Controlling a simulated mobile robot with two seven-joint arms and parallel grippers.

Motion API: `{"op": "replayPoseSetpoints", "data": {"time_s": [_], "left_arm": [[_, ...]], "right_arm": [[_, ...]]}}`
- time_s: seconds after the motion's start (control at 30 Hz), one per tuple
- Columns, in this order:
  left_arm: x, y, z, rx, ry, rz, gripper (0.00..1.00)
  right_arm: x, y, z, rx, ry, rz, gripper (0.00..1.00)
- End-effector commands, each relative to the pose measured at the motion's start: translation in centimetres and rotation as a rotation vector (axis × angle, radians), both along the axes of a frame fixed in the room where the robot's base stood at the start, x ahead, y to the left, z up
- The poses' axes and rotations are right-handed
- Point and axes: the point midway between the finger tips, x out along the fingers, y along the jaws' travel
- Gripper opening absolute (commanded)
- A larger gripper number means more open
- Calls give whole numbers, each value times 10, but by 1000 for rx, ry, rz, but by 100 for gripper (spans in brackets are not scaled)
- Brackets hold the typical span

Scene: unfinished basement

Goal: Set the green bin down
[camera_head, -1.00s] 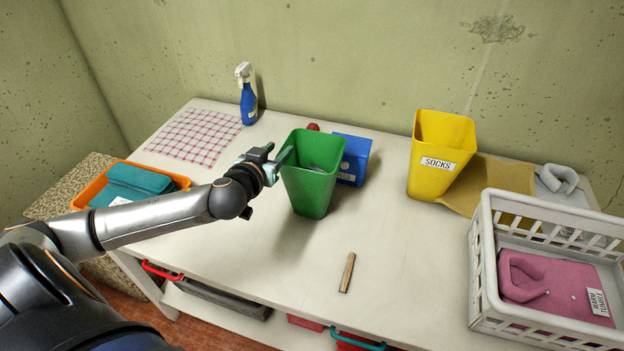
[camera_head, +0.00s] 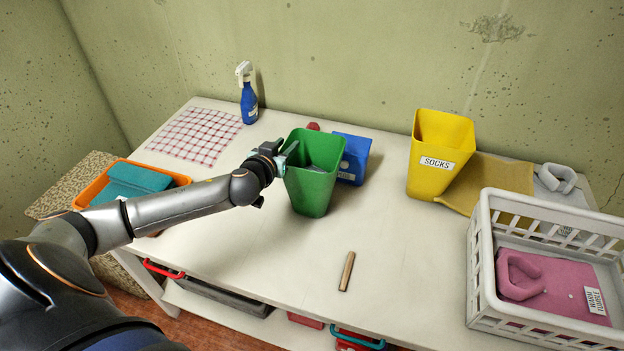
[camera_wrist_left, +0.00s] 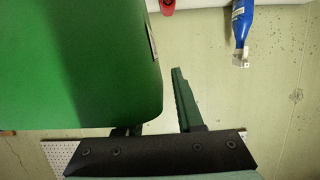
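The green bin (camera_head: 312,190) stands upright on the white table, left of the middle, with something greyish inside it. My left gripper (camera_head: 287,156) is at the bin's upper left rim. In the left wrist view the green bin (camera_wrist_left: 75,65) fills the left side and hides most of one finger. The other finger (camera_wrist_left: 184,100) shows clear of the bin's edge, with a visible gap, so the gripper looks open. My right gripper is not in view.
A blue box (camera_head: 353,158) is close behind the green bin. A yellow socks bin (camera_head: 432,173), a white basket (camera_head: 478,265) and a wooden stick (camera_head: 347,271) are to the right. A blue spray bottle (camera_head: 249,103) stands at the back. The table front is mostly clear.

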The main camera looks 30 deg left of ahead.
Motion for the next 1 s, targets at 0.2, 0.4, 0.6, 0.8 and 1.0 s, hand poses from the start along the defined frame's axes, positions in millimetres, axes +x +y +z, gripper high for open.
{"op": "replayPoseSetpoints", "data": {"time_s": [0.2, 0.4, 0.6, 0.8, 1.0], "left_arm": [[0, 0, 0, 0, 0, 1, 10], [0, 0, 0, 0, 0, 1, 0], [0, 0, 0, 1, 0, 1, 0], [0, 1, 0, 2, 2, 1, 0], [-1, 1, -1, 2, 2, 1, 0]], "right_arm": [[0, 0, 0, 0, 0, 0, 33], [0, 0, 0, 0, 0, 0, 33], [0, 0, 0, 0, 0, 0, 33], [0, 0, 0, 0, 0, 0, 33], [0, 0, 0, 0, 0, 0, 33]]}}
